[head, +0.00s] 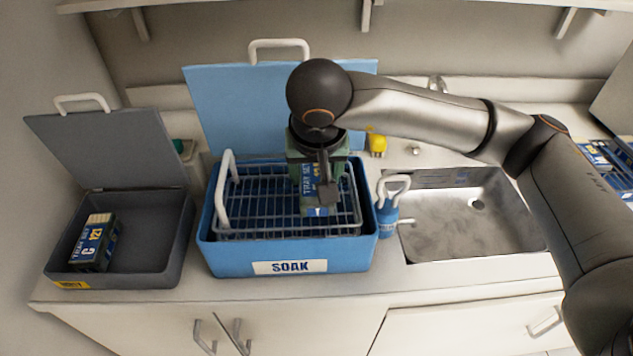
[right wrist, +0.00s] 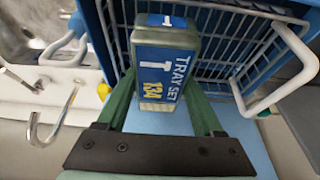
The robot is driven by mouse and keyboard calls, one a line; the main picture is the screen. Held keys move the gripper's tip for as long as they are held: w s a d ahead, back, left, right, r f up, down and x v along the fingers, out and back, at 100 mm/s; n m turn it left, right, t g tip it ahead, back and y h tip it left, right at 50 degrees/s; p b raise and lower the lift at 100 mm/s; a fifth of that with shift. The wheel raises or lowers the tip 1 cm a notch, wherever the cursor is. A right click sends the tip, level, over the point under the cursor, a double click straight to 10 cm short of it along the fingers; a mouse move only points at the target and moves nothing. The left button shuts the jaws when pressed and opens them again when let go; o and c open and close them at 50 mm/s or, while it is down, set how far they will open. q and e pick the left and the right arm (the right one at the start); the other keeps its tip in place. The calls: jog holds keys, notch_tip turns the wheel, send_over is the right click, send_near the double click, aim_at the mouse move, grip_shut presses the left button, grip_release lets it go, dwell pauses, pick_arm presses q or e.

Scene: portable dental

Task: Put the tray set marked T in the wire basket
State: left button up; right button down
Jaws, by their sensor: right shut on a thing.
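The tray set marked T (right wrist: 172,65) is a green-grey block with a blue label reading "TRAY SET T 13A". My right gripper (right wrist: 160,95) is shut on it, one green finger on each side. In the head view, the tray set (head: 318,208) is over the right part of the wire basket (head: 250,200), partly hidden by my right gripper (head: 318,180). I cannot tell whether it touches the basket floor. The basket has a white handle at its left and sits in the blue tub labelled SOAK (head: 225,262). My left gripper is not in view.
The tub's blue lid (head: 230,100) stands open behind. A grey bin (head: 165,260) at left, lid raised, holds a tray set marked C (head: 95,243).

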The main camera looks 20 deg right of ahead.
jog(key=shift+w+d+f, duration=0.2)
jog(key=shift+w+f, duration=0.2)
jog(key=shift+f, duration=0.1)
jog(key=f, duration=0.1)
jog(key=f+p, duration=0.1)
jog(key=f, duration=0.1)
jog(key=shift+w+d+f, duration=0.1)
jog(key=shift+w+d, duration=0.05)
jog(key=shift+w, duration=0.05)
jog(key=shift+f, duration=0.15)
jog(key=shift+f, duration=0.1)
jog(key=shift+f, duration=0.1)
jog(key=shift+c, duration=0.2)
grip_release()
